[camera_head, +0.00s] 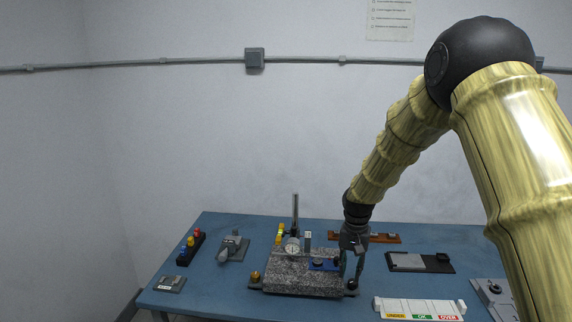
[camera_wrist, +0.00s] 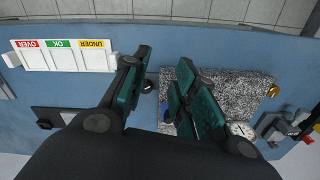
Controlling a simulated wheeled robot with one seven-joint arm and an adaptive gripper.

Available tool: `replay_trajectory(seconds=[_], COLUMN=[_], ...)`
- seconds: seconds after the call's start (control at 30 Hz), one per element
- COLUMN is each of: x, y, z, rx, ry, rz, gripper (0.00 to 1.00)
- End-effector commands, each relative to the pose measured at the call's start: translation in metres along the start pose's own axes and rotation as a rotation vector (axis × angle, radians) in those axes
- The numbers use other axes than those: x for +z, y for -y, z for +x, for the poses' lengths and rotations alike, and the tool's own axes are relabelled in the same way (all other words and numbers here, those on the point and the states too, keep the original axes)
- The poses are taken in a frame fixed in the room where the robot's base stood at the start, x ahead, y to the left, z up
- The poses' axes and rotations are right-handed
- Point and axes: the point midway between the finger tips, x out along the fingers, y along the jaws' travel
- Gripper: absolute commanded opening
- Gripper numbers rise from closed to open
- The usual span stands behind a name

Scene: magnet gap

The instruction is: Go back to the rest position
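My gripper (camera_head: 352,270) hangs at the right end of the granite block (camera_head: 290,275), fingers pointing down. In the wrist view its two green-padded fingers (camera_wrist: 163,72) stand apart, with no object held between them. A dark round knob (camera_wrist: 148,86) shows in the gap, beyond the fingers; in the head view it is by the block's right end (camera_head: 352,284). A blue piece (camera_head: 322,265) lies on the block, left of my gripper. I cannot tell whether the fingers touch anything. A dial gauge (camera_head: 292,246) on a post stands on the block.
A white tray marked UNDER, OK and OVER (camera_head: 418,304) lies at the front right. Dark plate (camera_head: 408,262), brown rack (camera_head: 375,238), grey fixture (camera_head: 233,247) and coloured-knob holder (camera_head: 190,246) stand around the block on the blue table (camera_head: 222,290). The air above is clear.

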Motion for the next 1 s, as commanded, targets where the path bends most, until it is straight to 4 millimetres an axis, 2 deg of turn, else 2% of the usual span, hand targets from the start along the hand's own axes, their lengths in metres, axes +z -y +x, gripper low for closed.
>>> replay_trajectory(seconds=[0.37,0.53,0.67,0.8,0.87,1.0], x=[0.035,0.067,0.11,0.164,0.19,0.254], y=[-0.015,-0.031,-0.052,-0.077,-0.089,-0.119], z=[0.081,0.137,0.194,0.249,0.269,0.31], rx=[-0.009,-0.016,-0.022,-0.028,-0.029,-0.029], ry=[0.01,0.015,0.02,0.022,0.021,0.023], rz=[-0.04,-0.069,-0.101,-0.139,-0.156,-0.195], gripper=[0.28,0.28,0.28,0.28,0.28,0.28])
